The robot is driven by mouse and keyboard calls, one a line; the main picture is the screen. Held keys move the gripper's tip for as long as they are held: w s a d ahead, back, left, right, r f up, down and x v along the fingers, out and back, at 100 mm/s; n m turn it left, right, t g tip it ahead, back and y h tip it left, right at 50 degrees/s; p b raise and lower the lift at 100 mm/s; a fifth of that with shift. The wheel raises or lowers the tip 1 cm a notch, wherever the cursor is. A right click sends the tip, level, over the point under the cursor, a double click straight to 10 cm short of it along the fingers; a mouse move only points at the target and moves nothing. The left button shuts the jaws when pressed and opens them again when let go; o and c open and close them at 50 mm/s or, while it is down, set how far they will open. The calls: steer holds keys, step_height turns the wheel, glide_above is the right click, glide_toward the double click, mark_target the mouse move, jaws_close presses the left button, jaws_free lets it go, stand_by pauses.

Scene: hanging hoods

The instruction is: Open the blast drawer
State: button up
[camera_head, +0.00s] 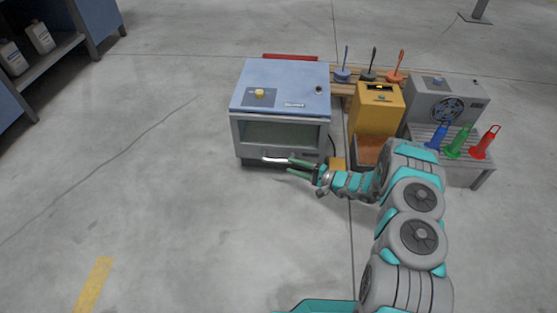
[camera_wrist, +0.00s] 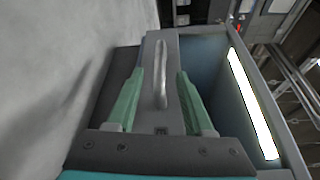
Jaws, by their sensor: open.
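The blue-topped blast cabinet (camera_head: 310,104) stands on the floor, with a dark window in its front. Below the window is a grey drawer front (camera_wrist: 158,45) with a pale bar handle (camera_head: 270,159). The drawer looks flush with the cabinet. My gripper (camera_head: 291,166) is open at the right end of the handle in the head view. In the wrist view, the handle (camera_wrist: 162,76) lies between the two green fingers of my gripper (camera_wrist: 160,72), with gaps on both sides. Whether either finger touches it cannot be told.
A yellow box unit (camera_head: 376,110) stands close to the cabinet's right. Beyond it are a grey fan unit (camera_head: 430,108) and a low bench (camera_head: 468,166) with blue, green and red cones. Plungers stand behind. The floor left and in front of the cabinet is clear.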

mark_target(277, 161)
steer(key=x, duration=0.7)
steer(key=shift+a, duration=0.3)
jaws_close()
stand_by(1.2)
